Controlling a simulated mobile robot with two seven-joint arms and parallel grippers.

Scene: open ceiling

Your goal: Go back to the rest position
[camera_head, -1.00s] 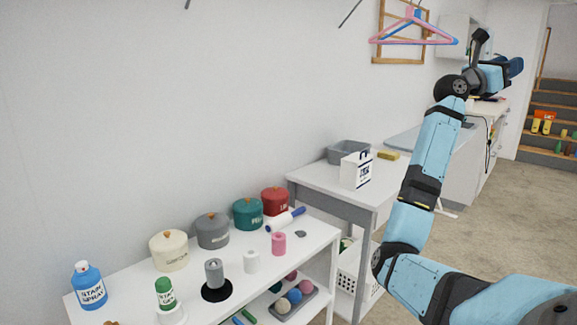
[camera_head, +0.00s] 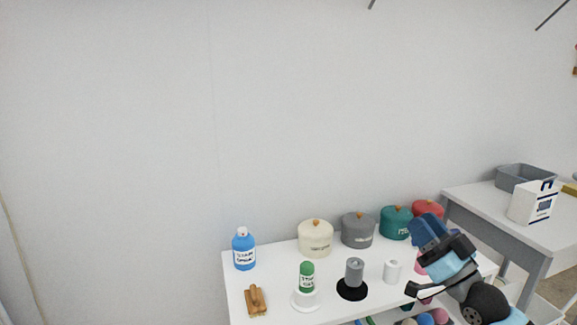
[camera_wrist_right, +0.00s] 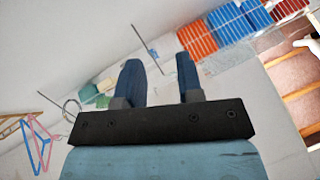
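My right gripper (camera_head: 428,228) is at the lower right of the head view, in front of the right end of the white shelf (camera_head: 240,300). Its dark blue fingers point up and partly cover the red canister (camera_head: 430,208) and a pink roll. In the right wrist view the gripper (camera_wrist_right: 158,68) has its two fingers apart with nothing between them. My left gripper is in no view.
A table (camera_head: 475,205) with a grey bin (camera_head: 525,176) and white box (camera_head: 533,203) stands at right.

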